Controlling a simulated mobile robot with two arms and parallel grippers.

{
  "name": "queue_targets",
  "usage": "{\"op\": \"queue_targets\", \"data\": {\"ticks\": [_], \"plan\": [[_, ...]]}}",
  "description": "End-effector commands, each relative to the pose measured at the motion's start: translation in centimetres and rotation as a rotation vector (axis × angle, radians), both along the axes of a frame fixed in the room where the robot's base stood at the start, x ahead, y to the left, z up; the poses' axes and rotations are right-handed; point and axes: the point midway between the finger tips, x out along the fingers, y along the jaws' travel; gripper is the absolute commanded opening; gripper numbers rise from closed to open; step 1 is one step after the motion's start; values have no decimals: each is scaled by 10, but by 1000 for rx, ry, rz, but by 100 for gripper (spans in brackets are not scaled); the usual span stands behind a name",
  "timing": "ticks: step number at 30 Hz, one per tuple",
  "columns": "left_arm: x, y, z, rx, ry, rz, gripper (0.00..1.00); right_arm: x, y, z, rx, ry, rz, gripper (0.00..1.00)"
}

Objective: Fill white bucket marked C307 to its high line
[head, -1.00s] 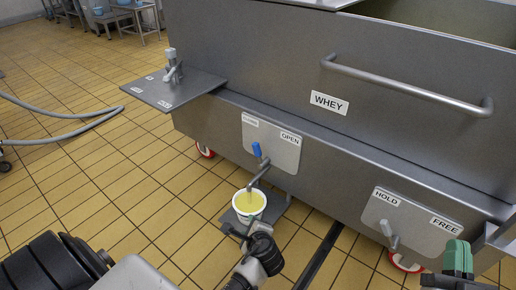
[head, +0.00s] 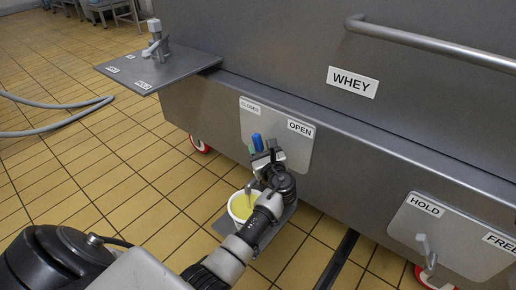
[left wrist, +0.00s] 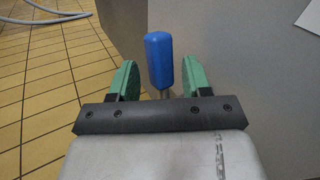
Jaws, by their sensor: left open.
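The white bucket (head: 232,217) stands on a small grey platform below the vat's outlet, with yellow liquid inside. Its marking and high line cannot be read; my left arm covers its right side. A thin spout or stream comes down over it; I cannot tell which. The blue valve handle (head: 257,141) sticks up before the plate marked CLOSED and OPEN (head: 290,150). My left gripper (head: 264,156) is open at the handle. In the left wrist view the blue handle (left wrist: 159,60) stands between the two green fingers, with gaps on both sides. My right gripper is out of view.
The steel vat (head: 300,60) marked WHEY stands on red wheels. A second plate (head: 450,235) with HOLD and FREE labels and a lever is at right. A shelf with a tap (head: 160,72) juts out at left. A grey hose lies on open tiled floor.

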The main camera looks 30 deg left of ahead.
Motion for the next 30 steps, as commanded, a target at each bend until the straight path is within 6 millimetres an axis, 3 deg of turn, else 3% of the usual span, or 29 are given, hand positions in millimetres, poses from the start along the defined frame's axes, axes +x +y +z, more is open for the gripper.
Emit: {"op": "queue_targets", "data": {"ticks": [6, 16, 26, 30], "plan": [[14, 19, -1, 0, -1, 0, 48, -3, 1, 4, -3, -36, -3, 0], [16, 22, 0, -1, -1, 0, 48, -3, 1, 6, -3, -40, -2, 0], [16, 22, 0, -1, -1, 0, 0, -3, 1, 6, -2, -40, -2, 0], [16, 22, 0, -1, -1, 0, 0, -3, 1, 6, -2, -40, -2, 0]]}}
